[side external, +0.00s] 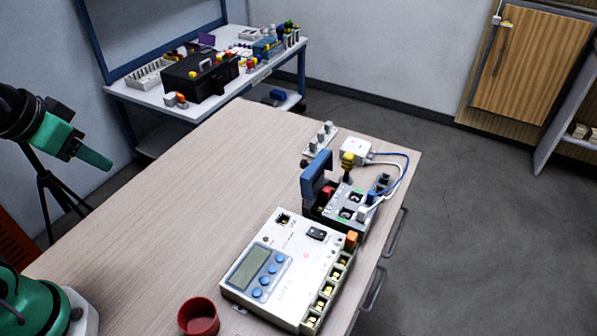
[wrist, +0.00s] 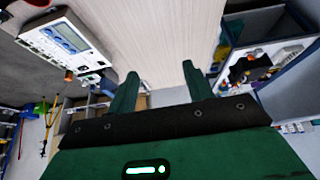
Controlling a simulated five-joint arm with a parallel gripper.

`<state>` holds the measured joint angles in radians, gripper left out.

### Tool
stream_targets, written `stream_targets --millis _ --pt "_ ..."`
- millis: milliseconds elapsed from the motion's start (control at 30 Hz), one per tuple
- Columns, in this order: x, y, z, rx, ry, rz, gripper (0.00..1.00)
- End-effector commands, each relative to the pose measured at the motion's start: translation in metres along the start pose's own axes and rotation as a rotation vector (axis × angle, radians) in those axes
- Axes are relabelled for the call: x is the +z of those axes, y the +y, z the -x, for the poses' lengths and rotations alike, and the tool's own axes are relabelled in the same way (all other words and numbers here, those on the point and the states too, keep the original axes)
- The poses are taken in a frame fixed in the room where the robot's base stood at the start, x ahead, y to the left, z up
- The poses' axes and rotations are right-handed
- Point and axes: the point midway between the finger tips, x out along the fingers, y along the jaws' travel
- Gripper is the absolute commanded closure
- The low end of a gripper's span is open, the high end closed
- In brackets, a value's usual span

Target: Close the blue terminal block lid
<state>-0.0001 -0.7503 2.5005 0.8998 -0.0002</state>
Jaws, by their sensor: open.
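The blue terminal block lid (side external: 316,174) stands raised, roughly upright, at the left of a small grey board (side external: 351,204) with connectors on the wooden table. My gripper (side external: 92,158) is at the far left in the side view, in the air above the table's left edge, well away from the lid. In the wrist view my gripper (wrist: 158,85) shows its two green fingers spread apart with nothing between them. The lid cannot be made out in the wrist view.
A white device (side external: 287,268) with a screen and blue buttons sits in front of the board. A red cup (side external: 198,317) stands near the front. A white box (side external: 355,150) with cables is behind the board. The table's left half (side external: 185,200) is clear.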

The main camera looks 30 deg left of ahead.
Motion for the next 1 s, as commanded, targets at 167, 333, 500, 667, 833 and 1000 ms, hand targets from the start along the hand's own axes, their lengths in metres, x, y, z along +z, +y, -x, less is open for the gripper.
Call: stream_targets --millis 167,333,500,667,833,1000 --pt "-0.003 0.001 -0.002 0.001 0.005 0.007 0.6" --pt "-0.017 0.004 -0.013 0.01 0.038 0.046 0.6" --pt "-0.045 0.013 -0.034 0.032 0.105 0.128 0.6" --pt "-0.075 0.025 -0.06 0.072 0.185 0.231 0.6" --pt "-0.102 0.041 -0.088 0.13 0.266 0.344 0.6" --pt "-0.125 0.059 -0.116 0.202 0.34 0.456 0.6"
